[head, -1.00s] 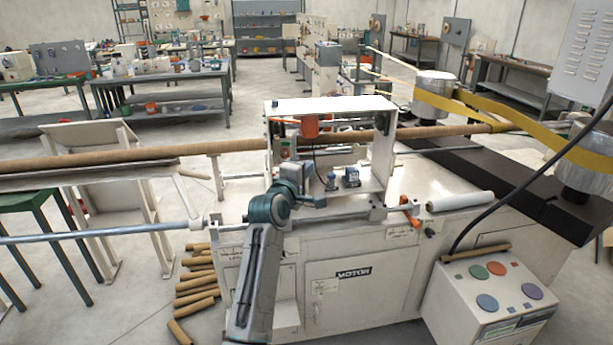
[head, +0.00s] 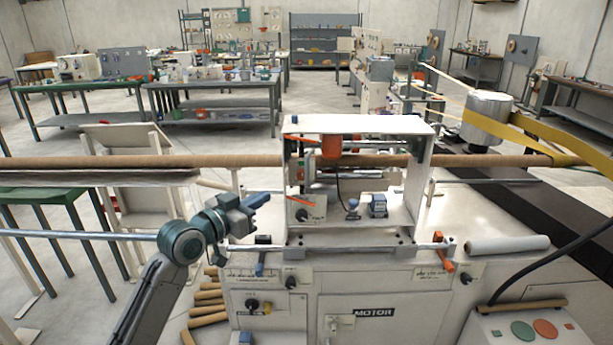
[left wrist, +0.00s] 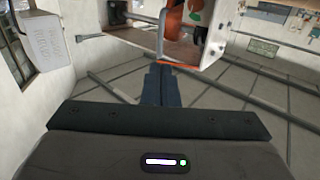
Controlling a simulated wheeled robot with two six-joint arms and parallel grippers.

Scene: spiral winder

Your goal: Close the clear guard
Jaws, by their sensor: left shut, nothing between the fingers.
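The white winder housing (head: 357,124) stands open-fronted at the middle of the head view. Thin orange strips at its left front look like the edges of the clear guard (head: 302,200); the pane itself is too transparent to make out, so I cannot tell its exact angle. In the left wrist view an orange edge (left wrist: 180,66) and an upright grey bar show just beyond my fingertips. My left gripper (head: 264,197) is shut and empty, just left of the housing, pointing right towards it. I cannot tell whether it touches the guard. My right gripper is not in view.
A long brown tube (head: 120,161) runs across behind and through the housing. Levers with blue and orange handles (head: 441,250) stand along the front rail. A white roll (head: 508,244) lies on the machine top to the right. Cardboard tubes lie on the floor at left.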

